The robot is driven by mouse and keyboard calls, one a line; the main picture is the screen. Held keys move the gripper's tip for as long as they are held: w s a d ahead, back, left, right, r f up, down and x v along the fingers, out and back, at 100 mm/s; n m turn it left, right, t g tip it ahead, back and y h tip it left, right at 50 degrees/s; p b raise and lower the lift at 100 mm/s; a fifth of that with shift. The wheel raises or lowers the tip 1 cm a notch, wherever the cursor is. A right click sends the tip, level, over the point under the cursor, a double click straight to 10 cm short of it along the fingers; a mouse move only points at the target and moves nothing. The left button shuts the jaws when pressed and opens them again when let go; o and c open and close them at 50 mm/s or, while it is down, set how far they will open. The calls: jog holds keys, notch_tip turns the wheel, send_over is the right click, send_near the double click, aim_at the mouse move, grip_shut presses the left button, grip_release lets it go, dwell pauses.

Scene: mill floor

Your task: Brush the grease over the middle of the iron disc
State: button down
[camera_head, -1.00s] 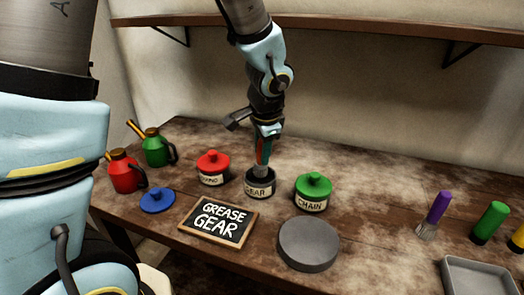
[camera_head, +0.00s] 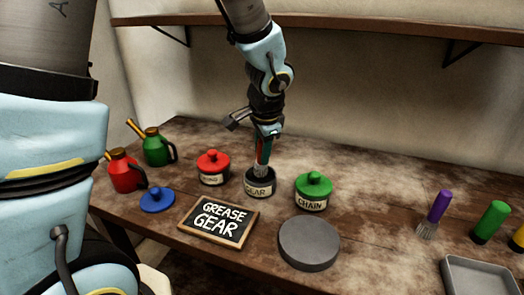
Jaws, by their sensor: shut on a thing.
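The iron disc (camera_head: 309,244) is a plain grey round slab lying flat at the front middle of the bench. My gripper (camera_head: 266,135) points down over the open pot labelled GEAR (camera_head: 259,188). It is shut on a brush (camera_head: 263,152) with a dark teal and red handle. The brush's pale lower end (camera_head: 259,170) is at the mouth of the pot; its tip is hidden inside. The blue lid (camera_head: 157,199) lies on the bench to the left. A slate (camera_head: 219,220) reads GREASE GEAR.
A red-lidded pot (camera_head: 213,169) and a green-lidded CHAIN pot (camera_head: 313,191) flank the open pot. Red (camera_head: 125,172) and green (camera_head: 156,149) oil cans stand left. A purple brush (camera_head: 435,214), a green-handled tool (camera_head: 491,222) and a grey tray (camera_head: 480,277) are right. A shelf (camera_head: 380,32) runs above.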

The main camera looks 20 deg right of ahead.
dwell(0.4)
notch_tip(320, 180, up, 7)
jog(key=p, duration=0.6)
dwell(0.4)
